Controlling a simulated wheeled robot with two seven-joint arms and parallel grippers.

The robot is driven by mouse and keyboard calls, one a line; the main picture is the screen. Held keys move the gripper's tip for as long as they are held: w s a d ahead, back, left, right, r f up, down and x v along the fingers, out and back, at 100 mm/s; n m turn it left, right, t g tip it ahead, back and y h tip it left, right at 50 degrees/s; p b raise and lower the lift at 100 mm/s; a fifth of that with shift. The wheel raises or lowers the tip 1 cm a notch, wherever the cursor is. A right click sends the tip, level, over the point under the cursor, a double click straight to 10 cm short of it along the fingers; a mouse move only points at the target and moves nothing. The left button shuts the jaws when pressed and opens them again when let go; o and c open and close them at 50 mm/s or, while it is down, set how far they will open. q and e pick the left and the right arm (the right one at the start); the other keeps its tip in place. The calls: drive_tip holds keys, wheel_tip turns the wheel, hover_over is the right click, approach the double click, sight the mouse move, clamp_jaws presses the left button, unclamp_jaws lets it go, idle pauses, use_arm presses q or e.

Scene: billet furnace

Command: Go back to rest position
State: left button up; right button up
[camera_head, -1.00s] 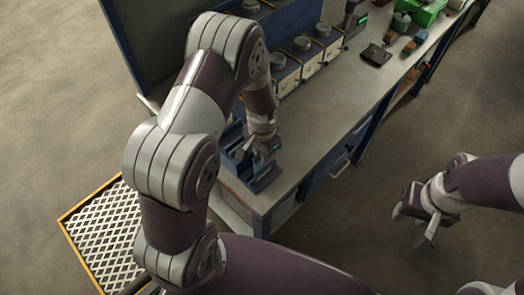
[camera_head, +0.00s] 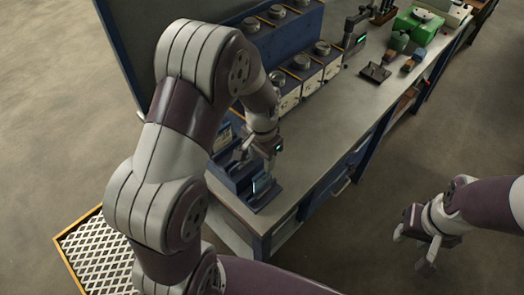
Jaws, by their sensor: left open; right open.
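My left arm comes in from the left and arches over the near end of the workbench (camera_head: 318,150). My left gripper (camera_head: 258,172) points down at a dark blue fixture (camera_head: 232,170) on the bench's near corner, and its fingers are partly lost against it. I cannot tell whether it touches the fixture. My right gripper (camera_head: 418,243) is at the right, over open floor and clear of the bench. Its fingers are spread and empty.
Box-like units with round metal knobs (camera_head: 323,48) line the bench's back. A dark stand (camera_head: 375,71), a green case (camera_head: 418,22) and small blocks sit further along. A yellow-framed grating (camera_head: 95,255) lies on the floor at lower left. The floor (camera_head: 350,250) right of the bench is clear.

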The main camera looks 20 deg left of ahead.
use_arm(q)
wheel_tip(320, 180, up, 6)
drive_tip(key=s+f+n+t+b, duration=0.1)
drive_tip(key=s+n, duration=0.3)
drive_tip(key=s, duration=0.7)
drive_tip(key=shift+d+f+b, duration=0.3)
drive_tip(key=shift+f+b, duration=0.25)
drive_tip(key=shift+b, duration=0.2)
drive_tip(key=shift+s, duration=0.1)
